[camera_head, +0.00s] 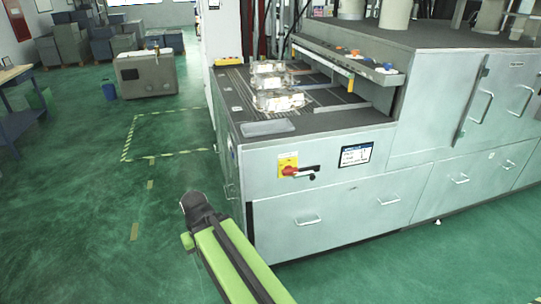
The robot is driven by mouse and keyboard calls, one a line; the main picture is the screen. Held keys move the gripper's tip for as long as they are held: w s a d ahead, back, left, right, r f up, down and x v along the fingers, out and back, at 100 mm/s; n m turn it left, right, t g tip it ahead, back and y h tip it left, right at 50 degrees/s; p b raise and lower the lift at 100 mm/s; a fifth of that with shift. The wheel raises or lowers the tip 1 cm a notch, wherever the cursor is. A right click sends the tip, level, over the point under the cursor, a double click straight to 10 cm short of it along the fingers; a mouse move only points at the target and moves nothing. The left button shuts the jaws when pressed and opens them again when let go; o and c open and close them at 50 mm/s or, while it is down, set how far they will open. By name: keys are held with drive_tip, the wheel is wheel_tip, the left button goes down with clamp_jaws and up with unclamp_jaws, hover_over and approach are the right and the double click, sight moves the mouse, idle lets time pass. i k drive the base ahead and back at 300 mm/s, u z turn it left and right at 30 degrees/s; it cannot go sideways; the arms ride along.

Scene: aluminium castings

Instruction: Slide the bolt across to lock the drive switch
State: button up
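The drive switch is a red knob on a yellow plate (287,160), on the grey front of the machine cabinet. At this size I cannot tell how far across the bolt sits. My green arm reaches up from the bottom edge to a dark rounded joint, left of and below the switch and apart from it. No fingertips of my gripper show.
A small display (355,155) is right of the switch, above a drawer handle (306,220). Metal castings (278,100) and a grey tray (267,128) lie on the cabinet top. The green floor left of the cabinet is clear.

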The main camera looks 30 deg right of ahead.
sight(310, 174)
drive_tip(key=z, duration=1.15)
drive_tip(key=k, duration=1.3)
drive_tip(key=u, duration=0.25)
drive_tip(key=i, duration=1.55)
drive_tip(key=u, duration=0.55)
drive_tip(key=i, duration=0.5)
drive_tip(key=z, duration=0.1)
